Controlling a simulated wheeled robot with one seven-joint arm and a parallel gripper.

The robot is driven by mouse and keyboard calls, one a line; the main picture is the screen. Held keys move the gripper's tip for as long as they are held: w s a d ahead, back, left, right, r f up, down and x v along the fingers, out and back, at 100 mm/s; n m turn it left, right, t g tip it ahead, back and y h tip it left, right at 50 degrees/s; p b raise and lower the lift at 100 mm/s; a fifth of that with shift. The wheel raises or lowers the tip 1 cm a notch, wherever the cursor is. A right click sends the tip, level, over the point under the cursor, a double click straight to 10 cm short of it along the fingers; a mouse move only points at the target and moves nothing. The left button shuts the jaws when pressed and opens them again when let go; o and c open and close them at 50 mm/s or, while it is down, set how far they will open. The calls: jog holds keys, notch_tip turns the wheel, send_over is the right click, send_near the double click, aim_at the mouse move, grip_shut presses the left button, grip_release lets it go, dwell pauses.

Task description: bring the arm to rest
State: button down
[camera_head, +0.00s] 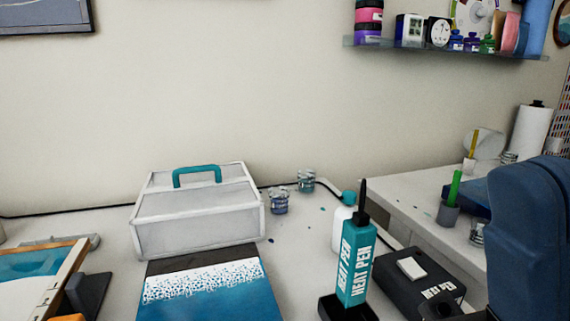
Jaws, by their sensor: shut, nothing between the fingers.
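A dark blue link of my arm (530,240) fills the lower right edge of the view, close to the camera. My gripper is not in view, so its place and its fingers do not show. The teal heat pen (356,262) stands upright, tip up, in a black holder (345,309) on the white table (300,250), left of the arm link. A black heat pen box (415,283) lies just right of the pen, partly hidden by the arm link.
A white case (198,213) with a teal handle stands behind a blue-and-white panel (208,291). Two small cups (279,203) and a white bottle (342,229) stand nearby. A second table (410,187) is at the right. A loaded shelf (440,48) hangs above.

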jog(key=s+d+f+m+t+h, duration=0.2)
jog(key=d+f+m+t+h, duration=0.15)
jog(key=f+m+h, duration=0.8)
jog(key=s+d+f+m+t+h, duration=0.3)
jog(key=f+m+h, duration=0.4)
jog(key=m+h, duration=0.8)
jog(key=s+d+f+n+g+h+p, duration=0.1)
jog(key=s+d+f+g, duration=0.4)
jog(key=s+f+g, duration=0.3)
jog(key=s+f, duration=0.4)
jog(key=shift+f, duration=0.4)
